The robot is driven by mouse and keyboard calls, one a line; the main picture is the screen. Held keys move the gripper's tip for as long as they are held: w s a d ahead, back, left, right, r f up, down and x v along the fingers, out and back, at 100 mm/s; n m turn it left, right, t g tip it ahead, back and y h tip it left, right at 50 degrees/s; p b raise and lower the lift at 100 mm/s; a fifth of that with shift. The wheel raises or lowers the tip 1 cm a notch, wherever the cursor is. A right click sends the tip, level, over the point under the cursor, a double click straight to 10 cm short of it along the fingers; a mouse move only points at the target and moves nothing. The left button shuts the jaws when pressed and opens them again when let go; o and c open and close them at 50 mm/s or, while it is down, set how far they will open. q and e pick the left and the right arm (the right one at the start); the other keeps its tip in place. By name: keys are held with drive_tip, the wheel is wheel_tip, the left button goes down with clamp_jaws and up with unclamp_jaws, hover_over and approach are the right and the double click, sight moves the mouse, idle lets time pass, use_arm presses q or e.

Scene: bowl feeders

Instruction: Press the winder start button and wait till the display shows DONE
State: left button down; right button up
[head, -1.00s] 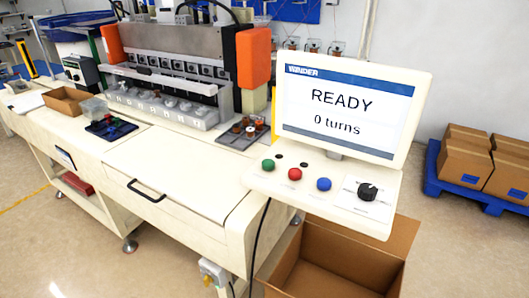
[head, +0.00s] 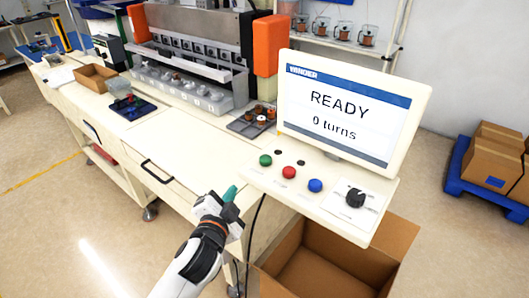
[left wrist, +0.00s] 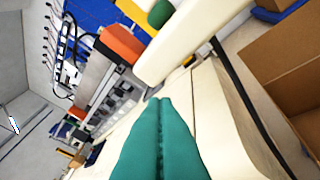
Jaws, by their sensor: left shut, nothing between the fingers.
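The winder display (head: 345,112) reads READY and 0 turns. Below it, the control panel (head: 327,187) carries a green button (head: 265,160), a red button (head: 289,173), a blue button (head: 315,185) and a black knob (head: 355,197). My left gripper (head: 230,193) is shut and empty, in front of the panel's left end, below and left of the green button and apart from it. In the left wrist view its teal fingers (left wrist: 161,135) lie together, and the green button (left wrist: 159,13) shows at the top. My right gripper is not in view.
An open cardboard box (head: 305,255) stands on the floor below the panel. A tray of copper coils (head: 253,121) sits left of the display. Stacked boxes (head: 498,155) rest on a blue pallet at right.

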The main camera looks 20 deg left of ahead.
use_arm(q)
drive_tip(key=w+d+r+m+t+h, duration=0.25)
drive_tip(key=r+m+h, duration=0.25)
drive_tip(key=r+m, duration=0.3)
drive_tip(key=w+d+r+m+t+h, duration=0.2)
drive_tip(key=d+r+m+t+h, duration=0.3)
drive_tip(key=r, duration=0.5)
drive_tip(key=s+d+r+m+g+h, duration=0.15)
drive_tip(key=d+m+g+h, duration=0.4)
drive_tip(key=m, duration=0.65)
drive_tip(key=d+r+m+g+h, duration=0.3)
drive_tip(key=m+g+h, duration=0.4)
drive_tip(key=m, duration=0.4)
drive_tip(key=w+a+f+m+g+y, duration=0.2)
drive_tip(key=w+a+m+y, duration=0.1)
drive_tip(key=y, duration=0.4)
drive_tip(key=w+a+f+m+g+y, duration=0.2)
drive_tip(key=w+a+m+y, duration=0.1)
drive_tip(key=a+m+y, duration=0.3)
drive_tip(key=shift+a+f+y, duration=0.3)
drive_tip(key=shift+a+y, duration=0.25)
drive_tip(key=shift+a, duration=0.6)
drive_tip(key=shift+f, duration=0.1)
